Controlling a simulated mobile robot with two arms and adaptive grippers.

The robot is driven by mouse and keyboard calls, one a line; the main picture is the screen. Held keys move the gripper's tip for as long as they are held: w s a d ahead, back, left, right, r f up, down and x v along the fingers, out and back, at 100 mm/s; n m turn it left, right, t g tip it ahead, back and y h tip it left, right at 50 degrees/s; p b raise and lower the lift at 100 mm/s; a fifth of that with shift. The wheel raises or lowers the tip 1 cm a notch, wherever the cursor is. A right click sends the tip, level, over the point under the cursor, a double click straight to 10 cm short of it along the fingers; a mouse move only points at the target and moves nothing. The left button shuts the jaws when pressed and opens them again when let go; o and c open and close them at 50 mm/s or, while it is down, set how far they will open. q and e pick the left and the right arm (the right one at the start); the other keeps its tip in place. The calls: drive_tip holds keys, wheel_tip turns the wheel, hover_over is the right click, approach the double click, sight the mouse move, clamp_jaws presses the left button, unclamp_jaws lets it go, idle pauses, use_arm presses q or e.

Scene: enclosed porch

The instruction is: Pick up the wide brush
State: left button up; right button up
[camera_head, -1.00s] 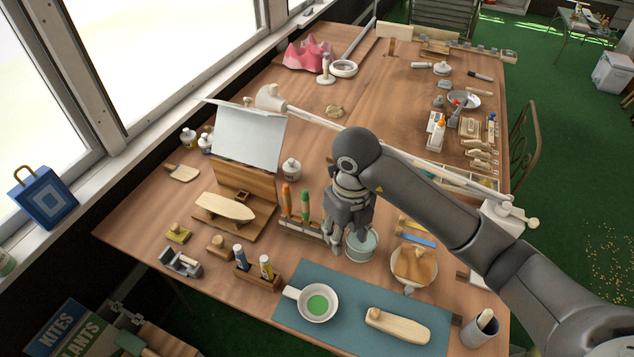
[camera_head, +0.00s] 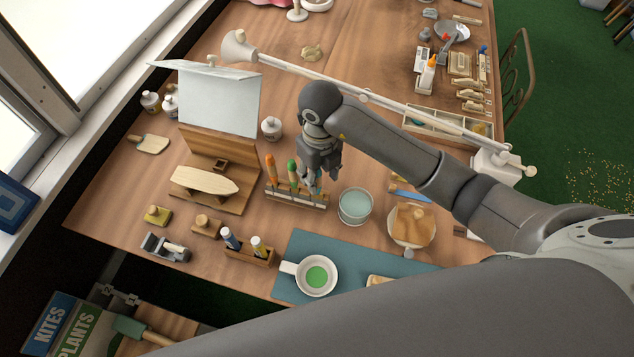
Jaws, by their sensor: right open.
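My right gripper (camera_head: 316,179) points down over the right end of a wooden brush rack (camera_head: 298,199). It is open, and its fingers are around or just in front of a blue-handled brush (camera_head: 318,181) standing there; contact cannot be told. An orange-handled brush (camera_head: 270,168) and a green-handled brush (camera_head: 293,173) stand upright in the rack to its left. The bristles are too small to tell which brush is wide. The gripper partly hides the blue handle. My left gripper is not in view.
A water jar (camera_head: 355,207) stands close right of the rack, with a cloth-topped bowl (camera_head: 410,222) beyond. A cup of green paint (camera_head: 316,276) sits on a blue mat (camera_head: 300,243) in front. A lamp arm (camera_head: 385,104) crosses behind my arm.

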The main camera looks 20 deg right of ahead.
drive_tip(key=f, duration=0.2)
drive_tip(key=f+p, duration=0.1)
drive_tip(key=shift+a+f, duration=0.25)
drive_tip(key=shift+a, duration=0.05)
drive_tip(key=shift+f, duration=0.35)
drive_tip(key=shift+c, duration=0.3)
drive_tip(key=c, duration=0.7)
clamp_jaws()
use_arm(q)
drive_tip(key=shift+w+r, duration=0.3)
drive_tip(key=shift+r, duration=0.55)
